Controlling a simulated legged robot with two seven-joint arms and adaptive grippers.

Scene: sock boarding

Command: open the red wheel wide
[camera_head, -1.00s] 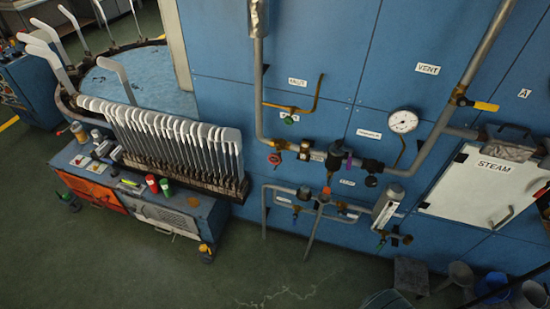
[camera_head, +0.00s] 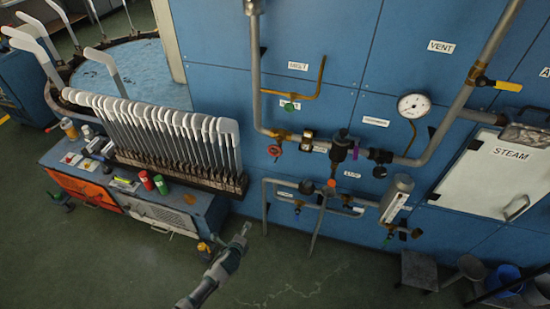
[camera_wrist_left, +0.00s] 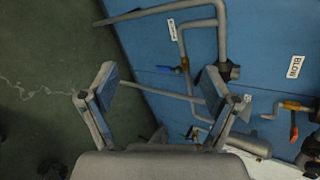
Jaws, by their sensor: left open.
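The red wheel (camera_head: 274,151) is a small round handwheel on the pipework of the blue wall in the head view, left of the brass fitting on the horizontal pipe. My left gripper (camera_head: 243,232) is below and left of it, apart from it, over the floor in front of the wall. In the left wrist view my left gripper (camera_wrist_left: 163,85) is open with nothing between its fingers. I cannot make out the red wheel in that view. My right gripper is not in view.
Lower pipes (camera_head: 290,183) and a vertical pipe (camera_head: 254,75) run close to the wheel. An orange-red knob (camera_head: 331,183) sits lower right. A blue cart (camera_head: 205,208) and a rack of white forms (camera_head: 228,130) stand left. The floor (camera_head: 300,275) below the pipes is clear.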

